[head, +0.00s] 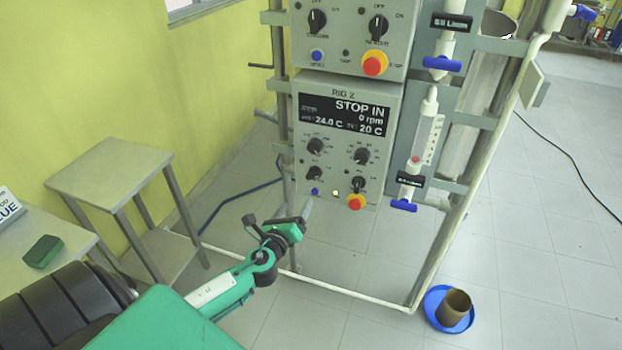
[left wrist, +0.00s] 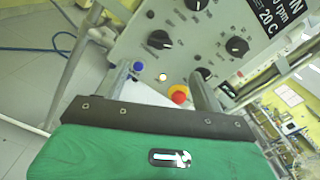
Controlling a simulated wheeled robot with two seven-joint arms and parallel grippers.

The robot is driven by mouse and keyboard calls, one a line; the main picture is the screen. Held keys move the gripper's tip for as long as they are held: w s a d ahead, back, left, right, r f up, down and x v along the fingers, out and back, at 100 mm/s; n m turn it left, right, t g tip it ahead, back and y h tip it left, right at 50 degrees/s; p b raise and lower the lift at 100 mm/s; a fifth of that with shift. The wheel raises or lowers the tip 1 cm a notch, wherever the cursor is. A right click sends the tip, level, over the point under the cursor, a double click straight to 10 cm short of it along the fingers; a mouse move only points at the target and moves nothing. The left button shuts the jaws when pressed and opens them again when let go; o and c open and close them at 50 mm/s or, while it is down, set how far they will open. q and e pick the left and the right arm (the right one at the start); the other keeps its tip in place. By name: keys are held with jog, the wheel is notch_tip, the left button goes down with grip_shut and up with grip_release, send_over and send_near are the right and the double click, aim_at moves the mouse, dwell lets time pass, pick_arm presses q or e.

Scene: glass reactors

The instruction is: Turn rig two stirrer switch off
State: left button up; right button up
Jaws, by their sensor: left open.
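The rig two panel (head: 388,108) is a grey box with a black display reading "STOP IN", 0 rpm and 20 C. Its lower row has a left switch (head: 315,173) and a right switch (head: 358,184); their labels are too small to read, so I cannot tell which is the stirrer's. In the left wrist view the left switch (left wrist: 159,39) lies beyond the fingers, and the right switch (left wrist: 202,74) is close by the right finger. My left gripper (head: 305,213) is open and empty, just below the panel's lower left; it also shows in the left wrist view (left wrist: 160,70).
Below the switches are a blue button (head: 315,192), a lit lamp (head: 335,193) and a red stop button (head: 356,202) on yellow. Another control panel (head: 350,52) is above. A grey stand (head: 110,181) is left; a blue dish (head: 432,303) with a brown cup is on the floor.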

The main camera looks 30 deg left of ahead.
pick_arm(q)
jog(key=p, duration=0.1)
send_near(312, 177)
jog(key=w, duration=0.2)
jog(key=x, duration=0.6)
jog(key=shift+a+p, duration=0.3)
jog(key=shift+w+a, duration=0.15)
jog(key=shift+w, duration=0.5)
pick_arm(e)
jog(key=shift+w+a+r, duration=0.1)
jog(key=shift+a+r, duration=0.05)
jog(key=shift+r, duration=0.3)
jog(key=shift+w+a+r, duration=0.1)
jog(key=shift+a+r, duration=0.05)
jog(key=shift+r, duration=0.25)
pick_arm(q)
jog(key=c, duration=1)
pick_arm(e)
jog(key=shift+a, duration=0.15)
